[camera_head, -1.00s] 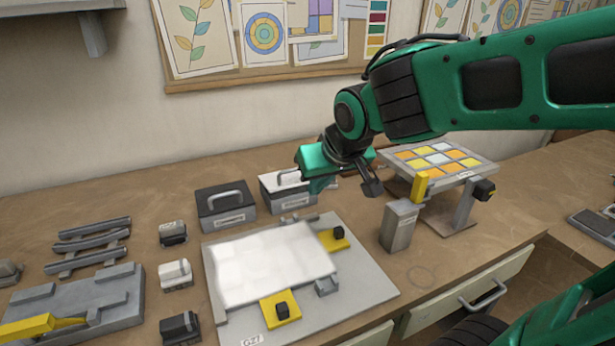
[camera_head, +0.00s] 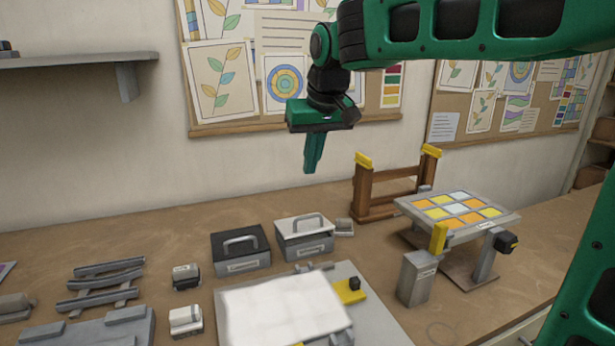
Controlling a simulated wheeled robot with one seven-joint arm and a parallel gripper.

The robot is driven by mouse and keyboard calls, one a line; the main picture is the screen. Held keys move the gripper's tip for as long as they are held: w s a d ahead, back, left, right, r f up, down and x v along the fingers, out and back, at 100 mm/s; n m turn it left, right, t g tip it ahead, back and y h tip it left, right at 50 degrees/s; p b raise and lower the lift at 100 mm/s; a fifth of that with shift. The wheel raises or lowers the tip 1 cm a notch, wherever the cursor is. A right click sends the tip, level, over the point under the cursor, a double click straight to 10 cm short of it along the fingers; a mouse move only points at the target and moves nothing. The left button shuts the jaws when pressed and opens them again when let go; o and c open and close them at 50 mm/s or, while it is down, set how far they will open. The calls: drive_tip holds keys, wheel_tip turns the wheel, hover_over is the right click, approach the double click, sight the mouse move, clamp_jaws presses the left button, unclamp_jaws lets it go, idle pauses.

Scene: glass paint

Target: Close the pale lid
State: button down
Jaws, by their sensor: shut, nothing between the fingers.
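The pale lid (camera_head: 294,224) with its grey handle lies flat on top of a grey box (camera_head: 306,245) at the back of the workbench, and looks closed. My gripper (camera_head: 312,168) is shut and empty. It points down in the air above the box, clear of the lid and its handle. Nothing hides the lid now.
A dark-lidded box (camera_head: 241,248) stands just left of the pale one. A glass-like white sheet (camera_head: 285,308) on a plate lies in front. A wooden rack (camera_head: 375,197) and a coloured tile panel (camera_head: 455,213) stand to the right. The air around my gripper is free.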

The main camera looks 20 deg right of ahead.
hover_over(307, 218)
drive_tip(key=w, duration=0.1)
wheel_tip(307, 218, down, 7)
drive_tip(key=f, duration=0.3)
drive_tip(key=shift+s+f, duration=0.2)
drive_tip(key=shift+s, duration=0.1)
drive_tip(key=shift+s+f, duration=0.2)
drive_tip(key=shift+f, duration=0.3)
drive_tip(key=shift+s+d+f, duration=0.1)
drive_tip(key=shift+s+f, duration=0.9)
drive_tip(key=shift+f, duration=0.25)
